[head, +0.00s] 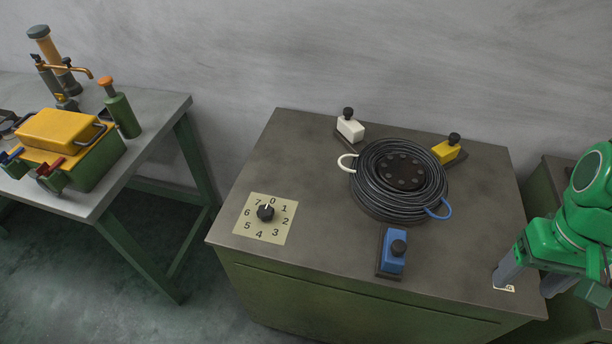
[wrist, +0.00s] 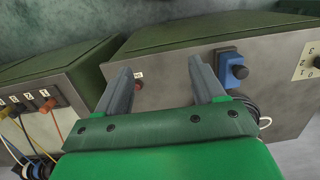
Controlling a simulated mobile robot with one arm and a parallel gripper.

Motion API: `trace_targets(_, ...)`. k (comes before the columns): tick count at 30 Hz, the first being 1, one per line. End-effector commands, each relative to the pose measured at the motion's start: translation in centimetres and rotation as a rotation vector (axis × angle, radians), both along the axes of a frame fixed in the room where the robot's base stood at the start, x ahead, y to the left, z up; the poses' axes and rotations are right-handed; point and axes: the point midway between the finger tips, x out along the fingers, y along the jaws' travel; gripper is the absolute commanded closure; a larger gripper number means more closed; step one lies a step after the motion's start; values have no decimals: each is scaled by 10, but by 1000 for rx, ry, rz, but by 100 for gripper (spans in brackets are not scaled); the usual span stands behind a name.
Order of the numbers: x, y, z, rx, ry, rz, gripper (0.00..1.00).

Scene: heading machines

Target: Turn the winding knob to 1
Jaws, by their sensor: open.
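The winding knob (head: 265,212) is a small black knob on a cream dial plate (head: 247,230) numbered 0 to 7, at the left front of the machine top. Its pale pointer mark appears to face 0. The 1 is just right of the 0. In the wrist view, part of the dial plate (wrist: 302,66) and the knob (wrist: 317,62) show at the right edge. My green gripper (head: 530,276) is at the right end of the machine top, far from the knob.
A black cable coil (head: 385,198) sits on the machine top (head: 320,245) between knob and gripper. Around it are white (head: 350,128), yellow (head: 447,151) and blue (head: 392,255) blocks with black knobs. A table (head: 160,102) with tools stands left.

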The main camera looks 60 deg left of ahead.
Motion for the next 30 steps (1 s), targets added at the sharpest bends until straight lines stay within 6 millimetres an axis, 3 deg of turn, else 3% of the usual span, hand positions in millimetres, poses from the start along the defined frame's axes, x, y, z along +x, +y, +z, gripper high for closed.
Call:
trace_targets(7,8,81,-11,14,-10,224,31)
trace_targets(14,-2,159,-24,27,-18,431,31)
trace_targets(23,-40,262,-50,45,-24,699,31)
trace_targets(30,-92,340,-73,63,-31,915,31)
